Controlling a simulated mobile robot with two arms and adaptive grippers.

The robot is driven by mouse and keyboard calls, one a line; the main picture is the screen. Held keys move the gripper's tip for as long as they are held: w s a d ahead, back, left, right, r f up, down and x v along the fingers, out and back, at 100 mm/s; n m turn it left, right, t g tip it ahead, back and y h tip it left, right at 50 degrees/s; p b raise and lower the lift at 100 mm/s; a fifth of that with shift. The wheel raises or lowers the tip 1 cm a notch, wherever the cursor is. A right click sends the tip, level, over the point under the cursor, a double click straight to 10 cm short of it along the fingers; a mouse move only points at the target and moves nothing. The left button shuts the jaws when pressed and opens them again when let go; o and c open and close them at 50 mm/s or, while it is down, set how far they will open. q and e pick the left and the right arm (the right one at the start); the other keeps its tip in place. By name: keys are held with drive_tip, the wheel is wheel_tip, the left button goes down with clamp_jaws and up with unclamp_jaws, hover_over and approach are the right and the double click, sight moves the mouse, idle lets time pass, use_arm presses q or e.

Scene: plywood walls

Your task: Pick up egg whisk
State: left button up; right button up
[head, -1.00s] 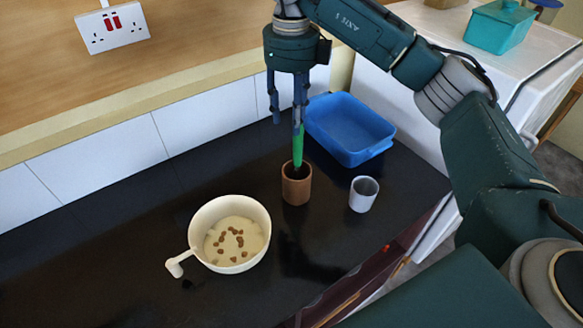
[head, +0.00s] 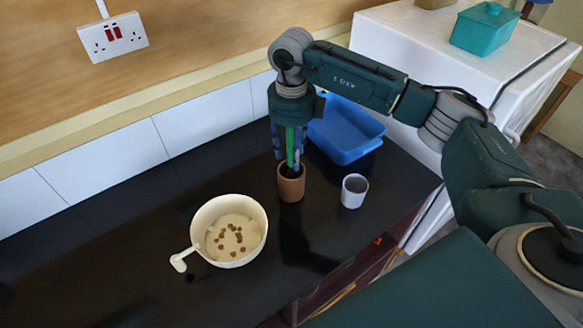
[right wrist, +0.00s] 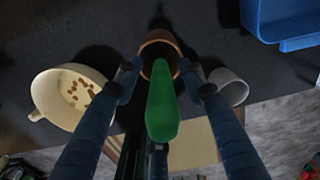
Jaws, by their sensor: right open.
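A green handle (head: 290,146), which I take to be the egg whisk's, stands upright in a brown cup (head: 291,188) on the black counter. The whisk's lower end is hidden in the cup. My right gripper (head: 288,155) is lowered over the handle, just above the cup. In the right wrist view the green handle (right wrist: 162,108) stands between the two open blue fingers (right wrist: 160,82), with a gap on each side, and the brown cup (right wrist: 158,44) is beyond it. My left gripper is not in view.
A cream bowl (head: 203,225) with brown bits in pale contents stands left of the cup. A white cup (head: 354,192) stands close on the right, and a blue tub (head: 347,128) behind it. Bare counter (head: 100,230) lies at the left.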

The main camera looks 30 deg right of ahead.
drive_tip(key=shift+w, duration=0.15)
drive_tip(key=c, duration=0.6)
clamp_jaws()
